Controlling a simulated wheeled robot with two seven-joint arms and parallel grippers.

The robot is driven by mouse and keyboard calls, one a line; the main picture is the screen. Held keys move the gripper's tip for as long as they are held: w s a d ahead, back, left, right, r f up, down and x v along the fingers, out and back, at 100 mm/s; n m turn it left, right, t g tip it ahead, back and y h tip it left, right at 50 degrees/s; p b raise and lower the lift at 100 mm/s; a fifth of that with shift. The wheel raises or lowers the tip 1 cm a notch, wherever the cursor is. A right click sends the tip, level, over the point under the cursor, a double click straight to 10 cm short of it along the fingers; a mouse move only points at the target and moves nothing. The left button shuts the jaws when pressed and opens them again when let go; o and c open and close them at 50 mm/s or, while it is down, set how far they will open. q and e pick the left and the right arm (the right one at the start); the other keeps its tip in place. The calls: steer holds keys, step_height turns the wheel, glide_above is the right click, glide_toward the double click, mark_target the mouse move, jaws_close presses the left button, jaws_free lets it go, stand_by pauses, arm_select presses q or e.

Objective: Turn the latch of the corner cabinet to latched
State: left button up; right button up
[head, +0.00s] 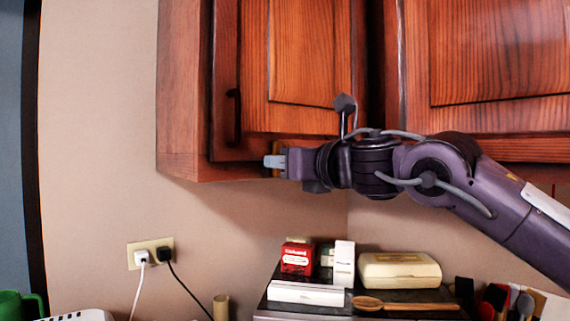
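The corner cabinet (300,60) is reddish-brown wood and hangs on the wall in the upper middle of the head view. Its door has a dark vertical handle (233,115) on the left side. My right gripper (270,161) is at the lower edge of this door, to the right of and below the handle. A small brass-coloured piece (278,146), apparently the latch, shows right at the fingertips and is mostly hidden by them. I cannot tell which way it is turned, or whether the fingers are closed on it. My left gripper is out of view.
A second wooden cabinet (490,50) is at the upper right, behind my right arm. Below, a dark surface holds a red box (297,258), a cream case (400,270) and a wooden spoon (400,304). A wall outlet (150,251) has two plugs.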

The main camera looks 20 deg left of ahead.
steer(key=b+v, duration=0.3)
steer(key=v, duration=0.4)
